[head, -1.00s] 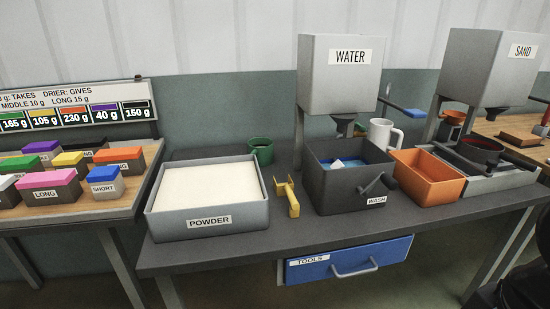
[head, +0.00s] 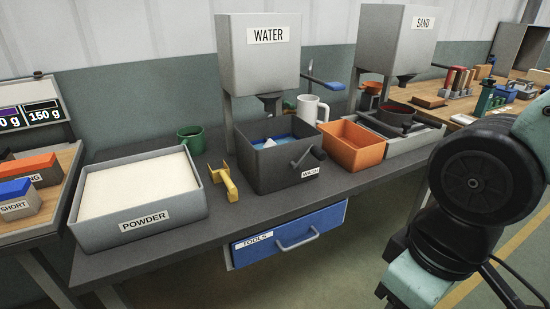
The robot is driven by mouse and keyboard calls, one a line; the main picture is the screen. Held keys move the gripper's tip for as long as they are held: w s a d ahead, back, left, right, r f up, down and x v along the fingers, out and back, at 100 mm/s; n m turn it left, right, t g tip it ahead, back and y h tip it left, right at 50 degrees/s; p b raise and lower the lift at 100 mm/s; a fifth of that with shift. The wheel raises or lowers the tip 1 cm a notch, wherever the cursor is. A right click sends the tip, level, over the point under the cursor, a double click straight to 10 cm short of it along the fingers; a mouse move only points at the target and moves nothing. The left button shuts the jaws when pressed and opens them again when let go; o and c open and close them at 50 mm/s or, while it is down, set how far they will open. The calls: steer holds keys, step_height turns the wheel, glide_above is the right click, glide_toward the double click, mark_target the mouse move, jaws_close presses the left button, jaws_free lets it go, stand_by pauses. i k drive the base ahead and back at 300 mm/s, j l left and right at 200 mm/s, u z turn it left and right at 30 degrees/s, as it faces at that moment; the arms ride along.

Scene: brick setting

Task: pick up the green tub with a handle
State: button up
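A green tub (head: 190,138) stands upright on the dark bench, behind the right end of the powder tray. Its handle is too small to make out clearly. My gripper is out of view. Only links of my arm show at the right edge, well apart from the green tub.
The grey powder tray (head: 140,228) stands in front of the green tub. A yellow tool (head: 224,182), the dark wash bin (head: 262,178) and an orange box (head: 352,147) stand to the right. The water hopper (head: 258,58) rises behind the wash bin.

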mark_target(190, 144)
steer(key=i+j+u, duration=0.2)
steer(key=i, duration=0.25)
steer(key=i+j+u, duration=0.2)
steer(key=i+j, duration=0.15)
steer(key=i, duration=0.15)
steer(key=i+j+u, duration=0.25)
steer(key=i, duration=0.2)
steer(key=l, duration=0.1)
